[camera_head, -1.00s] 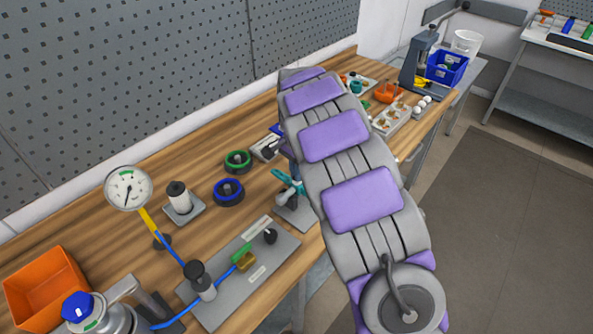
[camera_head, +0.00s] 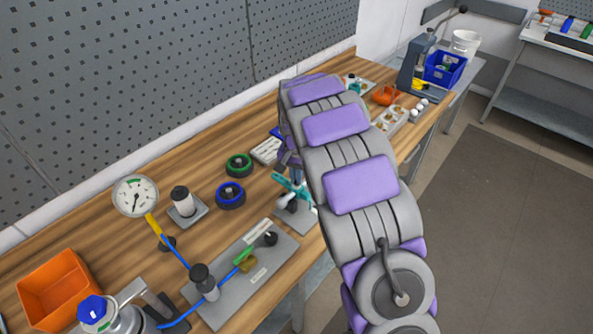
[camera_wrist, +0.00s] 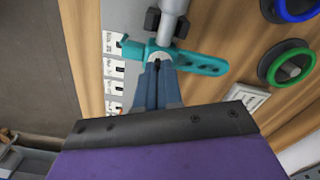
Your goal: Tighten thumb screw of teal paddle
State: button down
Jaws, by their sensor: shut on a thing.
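The teal paddle (camera_head: 299,187) sits on a grey stand at the front edge of the bench, partly hidden by my arm. In the wrist view the teal paddle (camera_wrist: 200,64) lies crosswise, its long arm with holes pointing right. Its hub is around the end of a grey shaft (camera_wrist: 174,10). My gripper (camera_wrist: 158,66) is at the hub, its narrow blue-grey fingers close together and shut on the thumb screw. The thumb screw (camera_wrist: 159,56) is mostly hidden between the fingertips.
A blue-ringed knob (camera_head: 230,194) and a green-ringed knob (camera_head: 238,165) stand behind the paddle. A gauge (camera_head: 135,196), a plate with a valve (camera_head: 240,282) and an orange bin (camera_head: 60,288) are to the left. Trays with small parts lie beyond my arm.

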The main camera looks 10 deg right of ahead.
jog(key=n+p, duration=0.2)
jog(key=n, duration=0.1)
jog(key=shift+r+n, duration=0.1)
jog(key=shift+n, duration=0.2)
jog(key=shift+n+p, duration=0.95)
jog(key=shift+n, duration=0.95)
jog(key=c, duration=1.3)
grip_release()
jog(key=shift+a, duration=0.1)
notch_tip(320, 180, up, 17)
jog(key=shift+w+r+p, duration=0.1)
jog(key=shift+p, duration=0.85)
